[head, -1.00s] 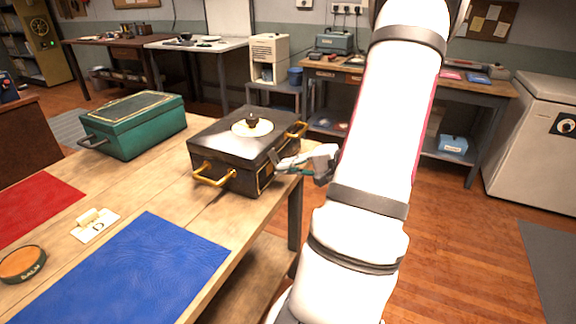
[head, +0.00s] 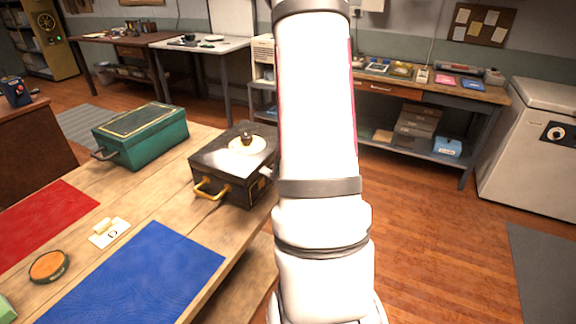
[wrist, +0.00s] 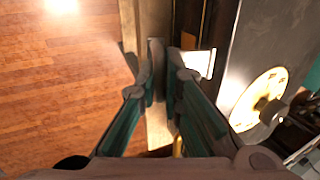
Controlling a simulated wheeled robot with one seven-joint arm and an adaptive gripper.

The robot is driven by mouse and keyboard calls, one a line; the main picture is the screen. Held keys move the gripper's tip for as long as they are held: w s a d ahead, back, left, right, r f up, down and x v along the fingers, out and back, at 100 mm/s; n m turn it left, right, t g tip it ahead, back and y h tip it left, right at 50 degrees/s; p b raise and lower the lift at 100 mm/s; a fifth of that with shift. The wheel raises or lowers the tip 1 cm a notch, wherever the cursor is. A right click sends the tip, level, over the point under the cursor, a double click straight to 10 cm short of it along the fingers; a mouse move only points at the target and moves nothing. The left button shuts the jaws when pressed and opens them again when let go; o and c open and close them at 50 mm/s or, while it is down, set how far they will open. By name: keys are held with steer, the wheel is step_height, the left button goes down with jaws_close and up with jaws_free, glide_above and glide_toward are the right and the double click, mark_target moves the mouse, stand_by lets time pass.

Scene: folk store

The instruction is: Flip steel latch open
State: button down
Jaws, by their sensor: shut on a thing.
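The black box (head: 222,161) with a cream disc and dark knob on its lid stands near the table's right edge. Its front brass handle (head: 211,190) shows; my arm hides its right end. In the wrist view, the box lid (wrist: 274,38) fills the right side. A bright metal piece, apparently the steel latch (wrist: 204,63), sticks out from the box side by my right finger. My gripper (wrist: 168,72) is at that side, its fingers close together and shut on the latch. The exact contact is hidden between the fingers. The head view hides most of my gripper behind my arm.
A green box (head: 140,136) stands left of the black box. Open floor (head: 430,240) lies to the right.

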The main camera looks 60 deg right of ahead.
steer(key=shift+r+g+p, duration=0.45)
steer(key=shift+g+p, duration=0.25)
steer(key=shift+p, duration=0.6)
steer(key=shift+w+a+p, duration=0.1)
steer(key=shift+w+p, duration=0.05)
steer(key=shift+p, duration=0.15)
steer(key=c, duration=1.7)
jaws_free()
steer(key=v, duration=1.2)
steer(key=shift+w, duration=0.2)
steer(key=shift+a, duration=0.1)
